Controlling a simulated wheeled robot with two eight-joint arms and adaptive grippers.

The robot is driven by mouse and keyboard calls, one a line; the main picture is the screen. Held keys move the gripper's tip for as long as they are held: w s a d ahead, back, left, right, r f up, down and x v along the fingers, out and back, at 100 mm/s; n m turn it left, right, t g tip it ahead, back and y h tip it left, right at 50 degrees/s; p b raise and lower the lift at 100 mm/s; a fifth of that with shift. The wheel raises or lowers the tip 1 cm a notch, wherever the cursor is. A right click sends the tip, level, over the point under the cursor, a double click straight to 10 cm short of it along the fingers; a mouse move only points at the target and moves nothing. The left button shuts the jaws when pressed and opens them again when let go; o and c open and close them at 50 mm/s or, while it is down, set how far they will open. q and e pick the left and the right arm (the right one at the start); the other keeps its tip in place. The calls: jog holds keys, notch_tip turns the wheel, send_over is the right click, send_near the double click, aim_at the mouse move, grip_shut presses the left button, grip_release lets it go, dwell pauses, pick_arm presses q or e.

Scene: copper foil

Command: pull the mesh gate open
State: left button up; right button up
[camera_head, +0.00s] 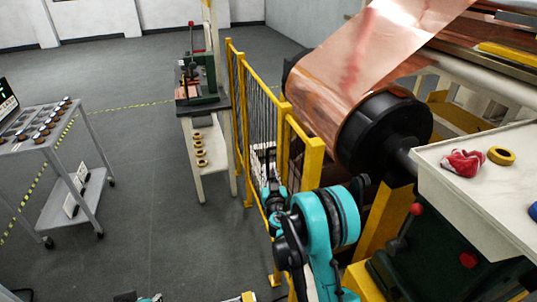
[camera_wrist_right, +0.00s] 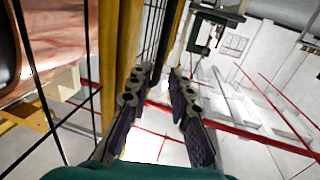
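The mesh gate (camera_head: 262,110) has a yellow frame with dark mesh and stands beside the copper roll in the head view. Its yellow frame (camera_wrist_right: 131,35) and mesh (camera_wrist_right: 154,35) fill the upper middle of the right wrist view. My right gripper (camera_head: 270,192) is at the lower near part of the yellow fencing, partly hidden by its own arm. In the wrist view its two dark fingers (camera_wrist_right: 160,92) are apart, with a gap between them. The yellow frame and mesh lie just beyond the fingertips; I cannot tell whether they touch.
A large copper foil roll (camera_head: 335,85) on a black core is right of the fence. A white table (camera_head: 480,185) carries a red cloth (camera_head: 463,162) and a yellow ring. A bench (camera_head: 212,158) and a grey cart (camera_head: 72,190) stand left, with clear floor between.

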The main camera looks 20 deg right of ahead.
aim_at(268, 160)
jog(key=w, duration=0.2)
jog(key=w+d+b, duration=0.1)
jog(key=w, duration=0.4)
jog(key=shift+d+f, duration=0.15)
jog(key=shift+f, duration=0.05)
jog(key=shift+w+r, duration=0.15)
jog(key=shift+w, duration=0.45)
grip_shut()
